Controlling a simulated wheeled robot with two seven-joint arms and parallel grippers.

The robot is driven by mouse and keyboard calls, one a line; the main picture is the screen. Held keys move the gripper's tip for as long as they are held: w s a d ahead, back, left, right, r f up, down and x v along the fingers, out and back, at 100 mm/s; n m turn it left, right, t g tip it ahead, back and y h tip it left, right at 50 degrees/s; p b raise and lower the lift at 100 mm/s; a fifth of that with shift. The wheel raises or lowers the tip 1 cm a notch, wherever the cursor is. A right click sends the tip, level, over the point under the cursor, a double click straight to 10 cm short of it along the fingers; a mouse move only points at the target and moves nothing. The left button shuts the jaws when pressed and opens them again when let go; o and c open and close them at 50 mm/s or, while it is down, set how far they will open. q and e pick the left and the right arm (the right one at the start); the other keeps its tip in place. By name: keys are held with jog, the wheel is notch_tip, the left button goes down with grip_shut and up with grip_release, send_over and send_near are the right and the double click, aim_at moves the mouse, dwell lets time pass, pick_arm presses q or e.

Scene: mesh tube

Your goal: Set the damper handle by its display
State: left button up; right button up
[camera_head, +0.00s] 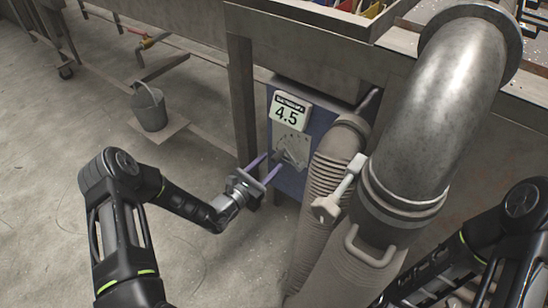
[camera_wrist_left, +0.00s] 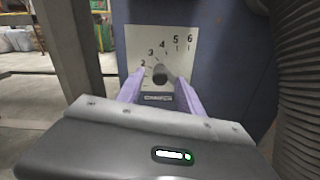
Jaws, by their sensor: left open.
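The display (camera_head: 288,112) is a white box on the blue-grey panel and reads 4.5. Below it is a pale scale plate (camera_head: 290,139), whose numbers, up to 6, show in the left wrist view (camera_wrist_left: 184,60). The damper handle (camera_head: 294,156) is a short grey piece sticking out from the plate; it also shows in the left wrist view (camera_wrist_left: 159,76). My left gripper (camera_head: 268,169) is open, its purple fingers pointing at the plate, one to each side of the handle in the left wrist view (camera_wrist_left: 161,88). Contact cannot be told.
A ribbed hose (camera_head: 324,182) and a large metal pipe (camera_head: 440,110) stand close to the right of the panel. A table leg (camera_head: 243,95) is left of the panel.

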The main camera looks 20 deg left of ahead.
pick_arm(q)
jog(key=shift+p+v, duration=0.3)
jog(key=shift+v, duration=1.6)
jog(key=shift+s, duration=0.15)
dwell(0.7)
